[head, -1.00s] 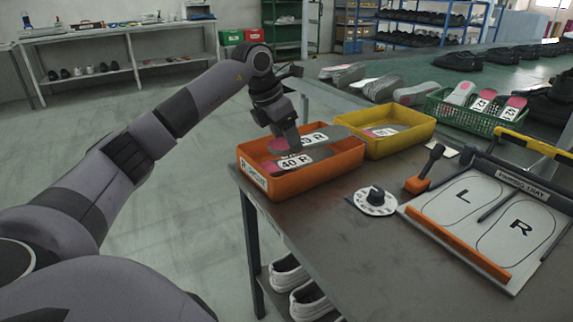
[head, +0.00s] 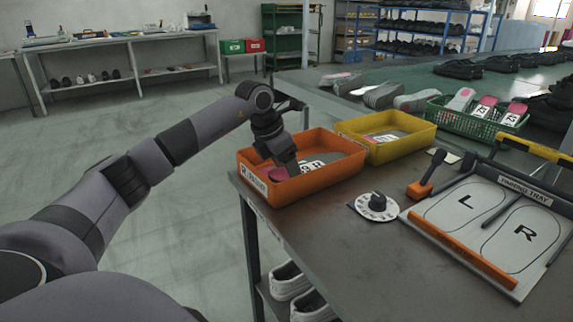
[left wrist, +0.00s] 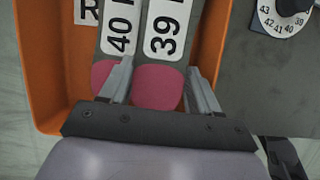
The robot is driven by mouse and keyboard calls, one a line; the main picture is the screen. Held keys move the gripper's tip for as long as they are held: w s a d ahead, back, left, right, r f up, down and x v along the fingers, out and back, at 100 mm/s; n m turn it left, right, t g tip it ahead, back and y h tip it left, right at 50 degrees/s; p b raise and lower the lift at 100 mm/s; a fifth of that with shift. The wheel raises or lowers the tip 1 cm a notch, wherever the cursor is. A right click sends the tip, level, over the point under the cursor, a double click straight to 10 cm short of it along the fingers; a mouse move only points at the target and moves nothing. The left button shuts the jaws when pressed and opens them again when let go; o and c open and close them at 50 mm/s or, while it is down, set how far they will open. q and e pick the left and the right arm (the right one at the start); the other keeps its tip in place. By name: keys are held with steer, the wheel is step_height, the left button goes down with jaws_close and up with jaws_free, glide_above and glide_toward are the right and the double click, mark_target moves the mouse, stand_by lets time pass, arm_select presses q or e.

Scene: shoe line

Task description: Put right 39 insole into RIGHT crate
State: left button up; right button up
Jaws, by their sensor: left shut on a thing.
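The right 39 insole, grey with a pink heel and a white label, lies low inside the orange RIGHT crate (head: 318,184); its 39 label shows in the left wrist view (left wrist: 166,32). My left gripper (left wrist: 160,72) has one finger on each side of its pink heel end and is shut on it. In the head view the gripper (head: 290,170) reaches down inside the crate and hides part of the contents. A 40 insole (left wrist: 117,30) lies beside the 39 one, left of it in the wrist view. My right gripper is not in view.
A yellow crate (head: 405,150) with an insole stands behind the orange one. A size dial (head: 374,206), an orange-based tool (head: 420,188) and the pairing tray (head: 465,248) are to the right. A green basket (head: 470,122) holds several insoles. The table's front strip is clear.

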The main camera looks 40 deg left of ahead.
arm_select(q)
steer(key=shift+f, duration=0.35)
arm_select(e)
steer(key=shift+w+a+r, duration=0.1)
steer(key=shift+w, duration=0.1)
arm_select(q)
steer(key=o, duration=0.8)
steer(key=shift+c, duration=0.2)
steer(key=p+v, duration=0.2)
steer(key=v, duration=1.1)
steer(key=shift+r, duration=0.15)
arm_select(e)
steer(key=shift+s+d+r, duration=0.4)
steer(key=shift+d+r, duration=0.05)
arm_select(q)
steer(key=shift+w, duration=0.15)
